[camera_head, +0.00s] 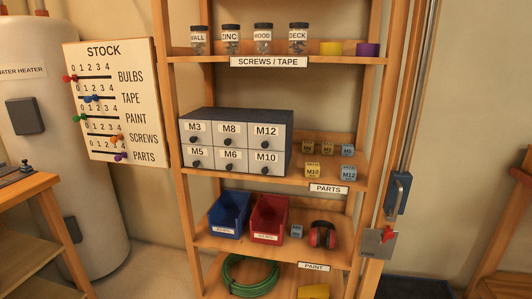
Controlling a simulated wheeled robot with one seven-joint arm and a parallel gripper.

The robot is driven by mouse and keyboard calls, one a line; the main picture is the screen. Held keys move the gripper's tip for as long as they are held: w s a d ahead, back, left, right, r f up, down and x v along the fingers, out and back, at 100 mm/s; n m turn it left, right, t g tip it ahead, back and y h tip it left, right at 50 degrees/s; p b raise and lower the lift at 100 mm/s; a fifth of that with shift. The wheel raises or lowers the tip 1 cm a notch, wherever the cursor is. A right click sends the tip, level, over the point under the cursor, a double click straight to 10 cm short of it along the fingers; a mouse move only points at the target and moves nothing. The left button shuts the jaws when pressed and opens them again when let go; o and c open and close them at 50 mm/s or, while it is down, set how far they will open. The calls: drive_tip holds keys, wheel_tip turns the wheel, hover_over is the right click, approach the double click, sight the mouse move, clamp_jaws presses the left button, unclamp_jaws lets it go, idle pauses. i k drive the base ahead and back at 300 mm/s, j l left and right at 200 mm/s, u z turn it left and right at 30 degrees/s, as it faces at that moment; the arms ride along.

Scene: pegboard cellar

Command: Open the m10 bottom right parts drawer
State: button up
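The M10 drawer (267,158) is the bottom right drawer of a dark grey parts cabinet (240,119). It has a white front and a dark round knob, and looks shut, flush with its neighbours. The M12 drawer (268,132) is directly above it and the M6 drawer (231,155) is to its left. The M3, M8 and M5 drawers also look shut. The cabinet stands on the left part of the shelf labelled PARTS. My gripper is not in view.
Several small labelled blocks (327,148) sit right of the cabinet. Below are a blue bin (229,214), a red bin (269,218) and red earmuffs (322,235). Wooden shelf posts (375,90) flank the shelves. A stock board (110,100) hangs at left.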

sight(261, 162)
drive_tip(key=i+j, duration=0.2)
drive_tip(key=i, duration=0.2)
drive_tip(key=i+j, duration=0.2)
drive_tip(key=i, duration=0.2)
drive_tip(key=i+j+u, duration=0.1)
drive_tip(key=i, duration=0.3)
drive_tip(key=j, duration=0.1)
